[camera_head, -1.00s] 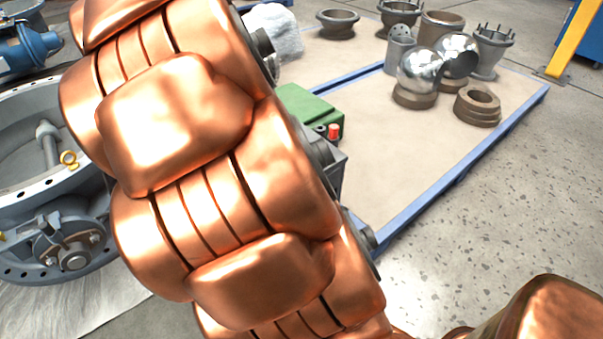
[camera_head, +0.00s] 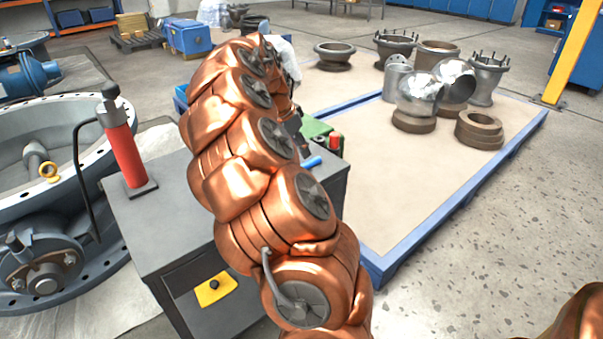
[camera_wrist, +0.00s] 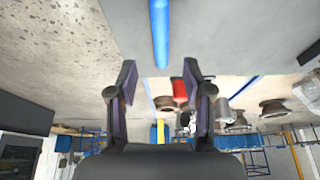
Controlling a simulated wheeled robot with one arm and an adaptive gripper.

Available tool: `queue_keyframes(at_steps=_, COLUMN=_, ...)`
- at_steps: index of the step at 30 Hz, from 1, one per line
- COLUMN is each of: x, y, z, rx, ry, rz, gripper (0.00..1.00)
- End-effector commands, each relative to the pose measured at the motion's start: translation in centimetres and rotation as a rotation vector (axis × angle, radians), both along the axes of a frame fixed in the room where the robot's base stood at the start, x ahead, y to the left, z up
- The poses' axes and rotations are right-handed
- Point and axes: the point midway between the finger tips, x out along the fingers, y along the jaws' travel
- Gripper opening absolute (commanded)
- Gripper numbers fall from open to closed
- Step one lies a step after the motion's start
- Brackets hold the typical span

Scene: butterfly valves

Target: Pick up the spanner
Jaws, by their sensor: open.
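A blue bar (camera_wrist: 160,30) lies on the grey cabinet top. It looks like the spanner's handle, but I cannot make out its jaw. A short blue end (camera_head: 312,162) also shows in the head view, just right of my copper arm, which hides the rest. My gripper (camera_wrist: 159,82) is open and empty in the wrist view. Its two dark fingers stand apart, and the blue bar runs up from between their tips, with no contact that I can see.
The grey cabinet (camera_head: 150,212) carries a red cylinder (camera_head: 124,155) at left and a green box (camera_head: 318,130) with a red knob. A large flanged valve (camera_head: 40,260) stands left. Right, a blue-edged mat (camera_head: 390,180) holds several metal parts. Speckled floor is free at right.

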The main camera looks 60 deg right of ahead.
Motion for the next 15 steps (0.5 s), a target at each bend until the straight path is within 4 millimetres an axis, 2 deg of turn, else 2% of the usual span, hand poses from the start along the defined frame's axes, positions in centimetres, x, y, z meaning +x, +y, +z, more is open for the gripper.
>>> queue_keyframes(at_steps=3, x=-0.2, y=-0.4, z=-1.3, rx=0.003, ry=0.003, rz=-0.002, gripper=0.50)
queue_keyframes(at_steps=8, x=-0.3, y=-0.7, z=-2.1, rx=0.002, ry=0.004, rz=0.000, gripper=0.50)
queue_keyframes(at_steps=15, x=-0.4, y=-1.9, z=-5.0, rx=0.003, ry=0.003, rz=-0.001, gripper=0.50)
